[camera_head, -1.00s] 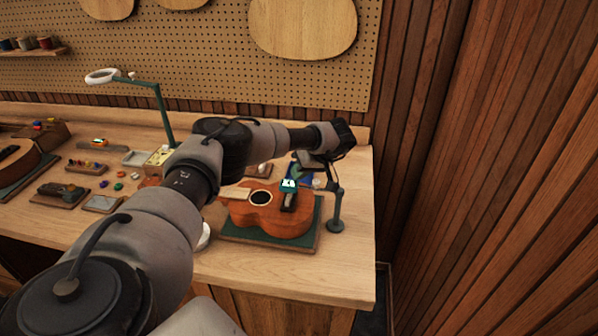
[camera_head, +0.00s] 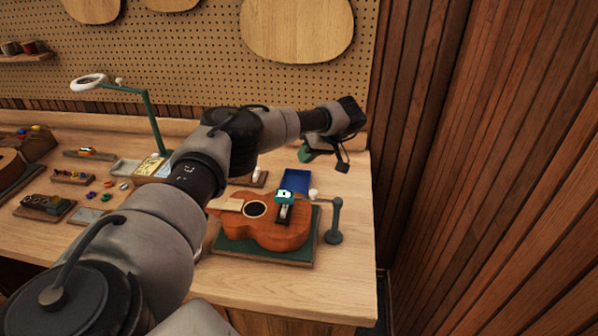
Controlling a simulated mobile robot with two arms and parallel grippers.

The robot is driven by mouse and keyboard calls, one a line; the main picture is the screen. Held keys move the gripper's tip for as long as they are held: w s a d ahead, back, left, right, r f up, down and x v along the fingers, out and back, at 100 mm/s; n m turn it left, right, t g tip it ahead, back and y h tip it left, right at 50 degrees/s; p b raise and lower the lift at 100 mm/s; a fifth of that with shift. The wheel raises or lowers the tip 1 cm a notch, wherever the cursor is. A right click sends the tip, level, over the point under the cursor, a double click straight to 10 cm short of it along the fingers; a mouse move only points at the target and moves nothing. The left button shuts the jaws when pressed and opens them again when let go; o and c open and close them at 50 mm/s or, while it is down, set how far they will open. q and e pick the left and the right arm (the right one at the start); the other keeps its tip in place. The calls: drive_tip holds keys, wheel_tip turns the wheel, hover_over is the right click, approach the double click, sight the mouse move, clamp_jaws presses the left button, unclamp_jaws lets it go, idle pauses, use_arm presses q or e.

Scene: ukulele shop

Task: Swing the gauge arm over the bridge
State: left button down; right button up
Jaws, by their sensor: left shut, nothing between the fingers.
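The ukulele body (camera_head: 268,232) lies on a green mat (camera_head: 232,246) near the bench's right end. A teal gauge head with a small lit display (camera_head: 285,195) sits above the dark bridge area. The grey gauge post (camera_head: 334,225) stands right of the ukulele. Its arm (camera_head: 327,203) points left toward the gauge head, beside a white knob (camera_head: 313,194); I cannot tell exactly how they join. My left gripper (camera_head: 342,166) is shut and empty, above and behind the post, apart from it. My right gripper is out of view.
A blue tray (camera_head: 297,179) lies behind the ukulele. Small parts and a tool block (camera_head: 45,206) lie on the left of the bench. A wood-slat wall (camera_head: 460,180) rises on the right.

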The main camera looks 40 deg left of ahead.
use_arm(q)
drive_tip(key=shift+w+r+b, duration=0.8)
drive_tip(key=shift+w+r, duration=0.75)
drive_tip(key=shift+r, duration=0.3)
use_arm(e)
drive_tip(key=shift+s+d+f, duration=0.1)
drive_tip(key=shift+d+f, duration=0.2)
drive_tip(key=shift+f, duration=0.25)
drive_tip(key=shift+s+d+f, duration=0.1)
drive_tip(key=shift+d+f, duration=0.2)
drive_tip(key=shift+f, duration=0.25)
